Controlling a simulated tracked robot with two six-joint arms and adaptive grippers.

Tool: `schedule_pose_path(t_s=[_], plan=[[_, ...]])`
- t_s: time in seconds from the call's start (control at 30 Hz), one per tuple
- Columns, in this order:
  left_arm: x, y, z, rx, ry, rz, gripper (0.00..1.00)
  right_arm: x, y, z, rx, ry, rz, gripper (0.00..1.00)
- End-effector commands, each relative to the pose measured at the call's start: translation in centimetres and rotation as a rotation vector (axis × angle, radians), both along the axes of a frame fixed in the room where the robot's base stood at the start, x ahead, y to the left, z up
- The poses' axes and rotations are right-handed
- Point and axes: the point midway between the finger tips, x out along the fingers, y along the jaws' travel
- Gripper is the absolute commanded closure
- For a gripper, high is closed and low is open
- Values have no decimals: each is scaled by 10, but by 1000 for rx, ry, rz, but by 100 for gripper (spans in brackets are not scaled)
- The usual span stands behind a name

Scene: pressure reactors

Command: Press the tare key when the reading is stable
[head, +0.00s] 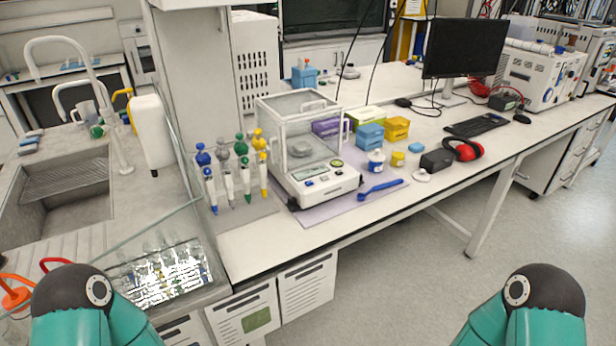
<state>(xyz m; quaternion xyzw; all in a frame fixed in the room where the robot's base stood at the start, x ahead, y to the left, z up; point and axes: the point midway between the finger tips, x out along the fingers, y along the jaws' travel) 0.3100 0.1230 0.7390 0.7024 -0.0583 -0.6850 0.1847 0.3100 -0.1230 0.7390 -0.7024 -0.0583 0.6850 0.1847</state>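An analytical balance (325,188) with a clear glass draft shield (299,115) stands on a purple mat (330,213) near the bench's front edge. Its front panel carries a small display and several keys, one of them blue. The reading and the key labels are too small to make out. A round pan (300,148) shows inside the shield and looks empty. Only teal and dark parts of my two arms show at the bottom left and bottom right corners, well short of the balance. Neither gripper is in view.
Pipettes on a stand (236,180) are left of the balance. A blue spatula (380,189), a white jar with a blue lid (376,162) and red ear muffs (468,149) lie to the right. A sink (55,190) is at far left. The floor in front is clear.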

Motion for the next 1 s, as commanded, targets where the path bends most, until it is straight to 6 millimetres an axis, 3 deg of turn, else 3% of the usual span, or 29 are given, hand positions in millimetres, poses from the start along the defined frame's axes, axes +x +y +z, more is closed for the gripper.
schedule_pose_path(t_s=[0.13,0.37,0.4,1.0], plan=[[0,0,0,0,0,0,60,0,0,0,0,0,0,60],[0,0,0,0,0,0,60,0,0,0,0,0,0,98],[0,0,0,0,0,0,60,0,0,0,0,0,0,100],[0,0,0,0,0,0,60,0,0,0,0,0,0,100]])
